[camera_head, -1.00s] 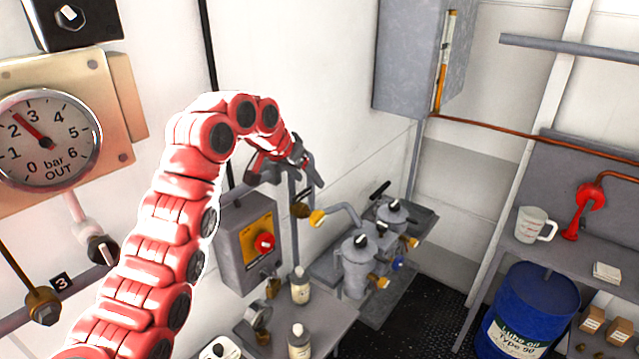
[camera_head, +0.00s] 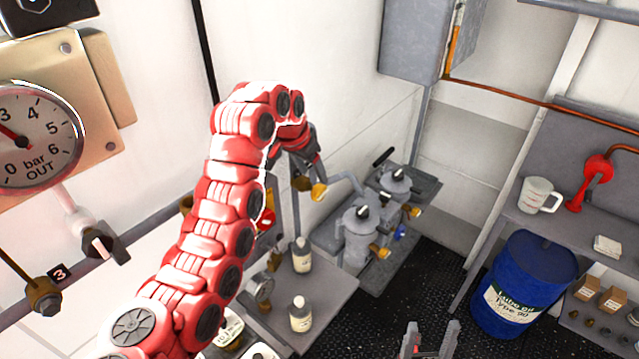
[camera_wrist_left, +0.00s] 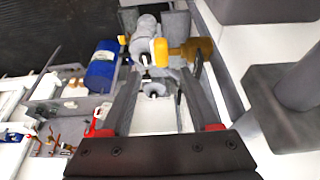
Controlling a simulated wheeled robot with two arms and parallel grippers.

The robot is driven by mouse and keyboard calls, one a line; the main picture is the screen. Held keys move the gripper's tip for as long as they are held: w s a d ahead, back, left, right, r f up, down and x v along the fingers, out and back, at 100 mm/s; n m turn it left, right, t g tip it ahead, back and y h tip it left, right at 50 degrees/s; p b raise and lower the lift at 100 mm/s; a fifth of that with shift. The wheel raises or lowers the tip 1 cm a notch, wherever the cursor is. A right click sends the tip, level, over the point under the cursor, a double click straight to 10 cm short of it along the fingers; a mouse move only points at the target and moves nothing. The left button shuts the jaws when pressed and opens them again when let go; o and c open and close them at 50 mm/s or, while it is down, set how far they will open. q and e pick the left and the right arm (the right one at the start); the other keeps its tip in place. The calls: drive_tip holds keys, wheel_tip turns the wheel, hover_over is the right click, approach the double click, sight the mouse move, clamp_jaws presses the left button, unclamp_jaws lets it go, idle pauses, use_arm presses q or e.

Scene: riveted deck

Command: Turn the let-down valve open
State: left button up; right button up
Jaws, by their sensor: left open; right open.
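A brass valve with a yellow handle (camera_head: 319,191) sits on the grey pipework by the left wall. No label is readable, so I cannot tell whether it is the let-down valve. In the left wrist view its yellow handle (camera_wrist_left: 159,51) and brass body (camera_wrist_left: 192,50) lie just beyond the fingertips. My left gripper (camera_head: 312,165) is open and empty, just above this valve in the head view, with part of it hidden by its red arm. Its two spread fingers show in the left wrist view (camera_wrist_left: 160,82). My right gripper (camera_head: 430,338) is open and empty at the bottom edge.
Grey filter housings (camera_head: 362,232) stand behind the valve. A bench (camera_head: 325,300) with bottles (camera_head: 301,314) is below the left arm. A pressure gauge (camera_head: 30,140) and a black-handled valve (camera_head: 103,243) are at left. A blue drum (camera_head: 525,285) stands at right; dark floor (camera_head: 420,285) is clear between.

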sight(319, 187)
use_arm(q)
drive_tip(key=p+x, duration=0.3)
drive_tip(key=x, duration=0.4)
drive_tip(key=shift+w, duration=0.1)
drive_tip(key=shift+w+d+f, duration=0.1)
drive_tip(key=shift+d+f, duration=0.05)
drive_tip(key=shift+f, duration=0.35)
drive_tip(key=shift+c, duration=0.3)
clamp_jaws()
